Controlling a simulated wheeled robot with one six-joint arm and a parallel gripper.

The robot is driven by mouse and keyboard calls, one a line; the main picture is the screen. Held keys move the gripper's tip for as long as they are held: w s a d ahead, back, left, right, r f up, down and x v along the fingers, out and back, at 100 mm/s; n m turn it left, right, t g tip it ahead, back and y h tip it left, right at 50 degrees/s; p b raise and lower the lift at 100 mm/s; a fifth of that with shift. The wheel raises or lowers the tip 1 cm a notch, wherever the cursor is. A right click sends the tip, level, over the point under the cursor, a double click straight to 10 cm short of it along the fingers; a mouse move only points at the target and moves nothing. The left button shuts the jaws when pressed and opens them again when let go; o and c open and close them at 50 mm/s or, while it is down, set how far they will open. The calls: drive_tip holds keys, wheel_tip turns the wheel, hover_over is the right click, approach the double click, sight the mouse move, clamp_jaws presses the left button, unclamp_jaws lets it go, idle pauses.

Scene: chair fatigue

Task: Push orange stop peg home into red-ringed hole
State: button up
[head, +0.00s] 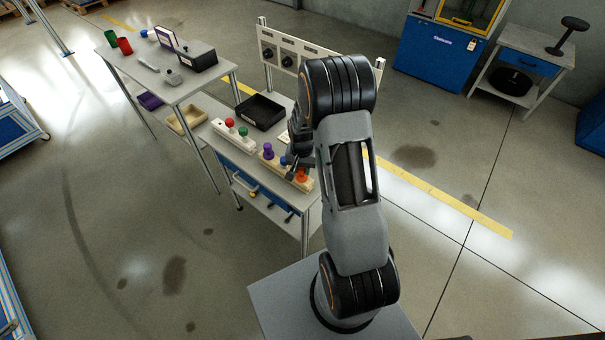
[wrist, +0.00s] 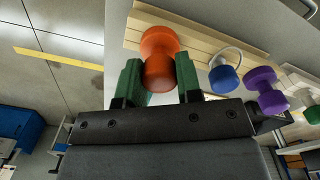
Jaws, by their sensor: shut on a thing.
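The orange stop peg (wrist: 160,62) is a dumbbell-shaped knob at the front end of a pale wooden rack (wrist: 195,38); it also shows in the head view (head: 302,176). My gripper (wrist: 160,82) has its green fingers on either side of the peg and is shut on it. I cannot tell whether the peg's lower end is still seated in the rack. In the head view my gripper is partly hidden by my arm. I cannot make out the red-ringed hole in either view.
Blue (wrist: 224,79) and purple (wrist: 265,90) pegs stand in the same rack. Another rack holds red (head: 229,122) and green (head: 243,131) pegs. A black tray (head: 260,111) and an upright panel with dark knobs (head: 287,60) are behind them. A second table (head: 150,75) stands left.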

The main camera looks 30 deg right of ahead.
drive_tip(key=shift+r, duration=0.2)
drive_tip(key=shift+r+p, duration=1.4)
drive_tip(key=shift+r, duration=0.5)
drive_tip(key=shift+r, duration=0.15)
drive_tip(key=shift+r+p, duration=1.3)
drive_tip(key=shift+r, duration=0.6)
